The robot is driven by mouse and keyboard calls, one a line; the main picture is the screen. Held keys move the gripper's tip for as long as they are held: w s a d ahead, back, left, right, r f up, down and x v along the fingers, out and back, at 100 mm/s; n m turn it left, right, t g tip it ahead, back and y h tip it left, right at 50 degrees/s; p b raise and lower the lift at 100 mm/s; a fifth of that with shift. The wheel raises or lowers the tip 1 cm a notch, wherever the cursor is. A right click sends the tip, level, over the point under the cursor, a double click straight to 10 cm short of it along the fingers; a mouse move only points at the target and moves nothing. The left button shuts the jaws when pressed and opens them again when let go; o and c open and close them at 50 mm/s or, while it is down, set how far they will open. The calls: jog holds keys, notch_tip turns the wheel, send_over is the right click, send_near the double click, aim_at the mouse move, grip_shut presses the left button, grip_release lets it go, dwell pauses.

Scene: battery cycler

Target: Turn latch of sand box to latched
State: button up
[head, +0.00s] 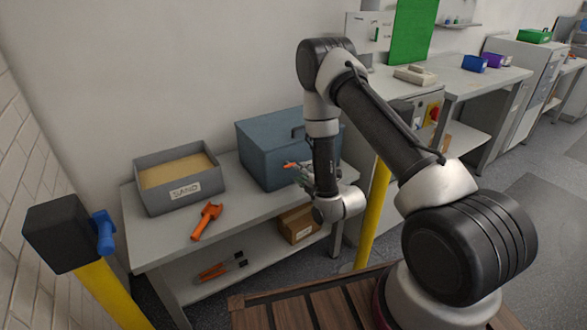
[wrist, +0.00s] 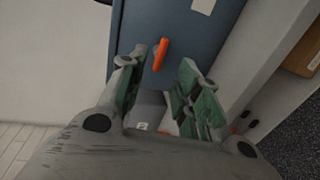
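A blue-grey lidded box (head: 262,150) with a dark handle stands on the bench. An orange latch (wrist: 160,54) is on its front face, and in the wrist view it is a short bar, close to upright and leaning a little. In the head view a bit of orange (head: 290,165) shows at the box front beside my gripper (head: 303,174). In the wrist view my gripper (wrist: 165,64) is open, with one green-padded finger on each side of the latch. I see a gap on both sides; the depth between fingertips and latch is hard to tell.
An open grey tray of sand (head: 147,203) labelled SAND and an orange tool (head: 206,221) are left of the box on the bench (head: 240,217). A cardboard box (head: 298,224) and orange-handled tools (head: 221,267) lie on the lower shelf. Yellow posts (head: 373,215) stand nearby.

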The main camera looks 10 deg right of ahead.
aim_at(288, 165)
jog(key=x, duration=0.7)
jog(key=shift+w, duration=0.25)
jog(key=shift+a, duration=0.1)
grip_shut()
